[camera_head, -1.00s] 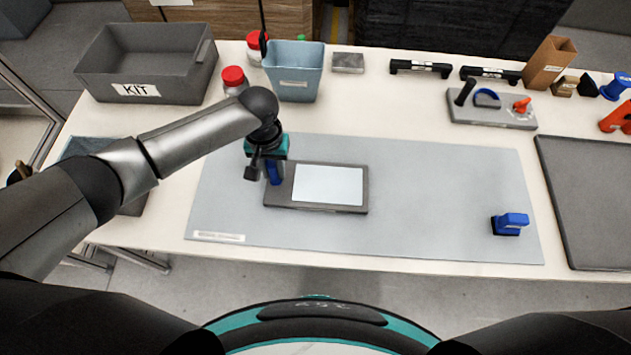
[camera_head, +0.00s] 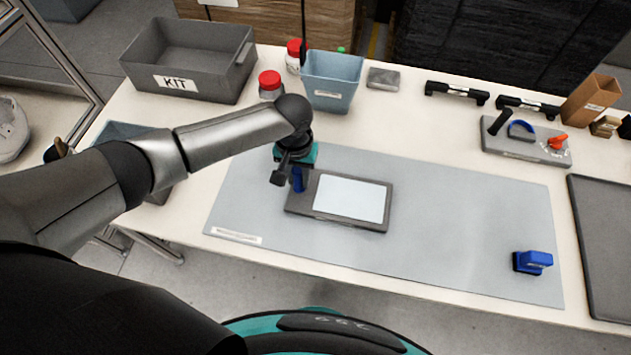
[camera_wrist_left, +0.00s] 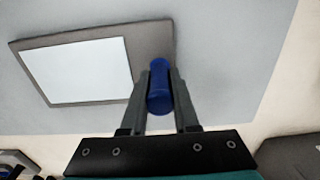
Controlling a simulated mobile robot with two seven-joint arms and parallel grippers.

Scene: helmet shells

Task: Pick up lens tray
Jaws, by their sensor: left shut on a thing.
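The lens tray (camera_head: 375,222) is a dark grey flat tray with a pale, whitish panel, lying on the grey mat; it also shows in the left wrist view (camera_wrist_left: 153,36). A blue upright handle (camera_wrist_left: 159,85) stands at the tray's left end. My left gripper (camera_head: 297,186) is shut on this blue handle, its two fingers on either side of it in the left wrist view (camera_wrist_left: 159,100). I cannot tell whether the tray is clear of the mat. My right gripper is not in view.
The grey mat (camera_head: 450,230) has free room right of the tray, up to a blue block-like tool (camera_head: 533,262). A KIT bin (camera_head: 215,85), red-lidded jars and a blue bin (camera_head: 333,95) stand behind. A dark tray (camera_head: 605,230) lies at the right.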

